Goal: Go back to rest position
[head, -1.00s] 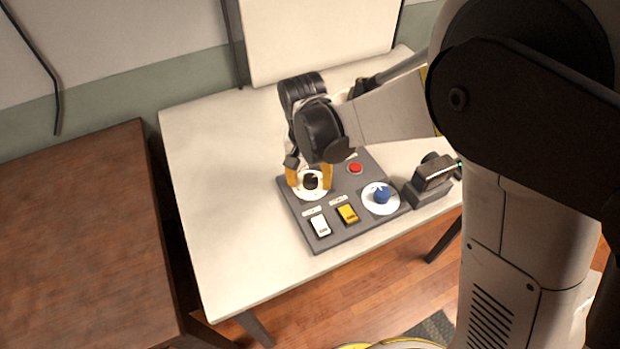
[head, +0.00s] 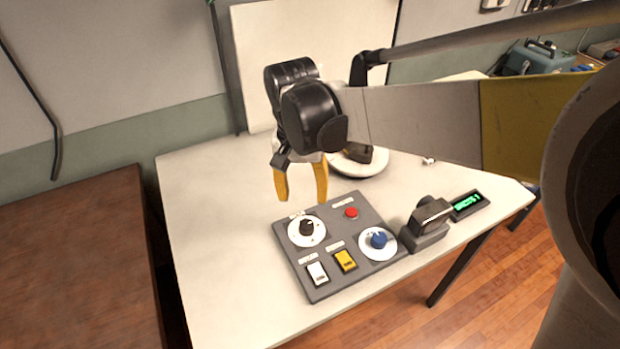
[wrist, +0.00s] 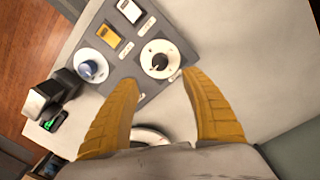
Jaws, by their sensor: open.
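My gripper (head: 301,190) is open and empty, with its two yellow fingers apart in the air above the far left part of the grey control panel. The panel (head: 327,272) lies on the white table. It carries a black knob (head: 306,228) on a white dial, a blue knob (head: 379,239) on a white dial, a red button (head: 351,213), a white switch (head: 317,273) and a yellow switch (head: 345,260). In the wrist view, the fingers (wrist: 160,100) stand apart, with the black knob (wrist: 159,62) beyond them and clear of both.
A dark device (head: 427,225) and a small green-lit display (head: 467,204) stand right of the panel. A round white scale or plate (head: 343,166) with a dark thing on it is behind. A brown table (head: 80,260) is at left. The white table's left side is clear.

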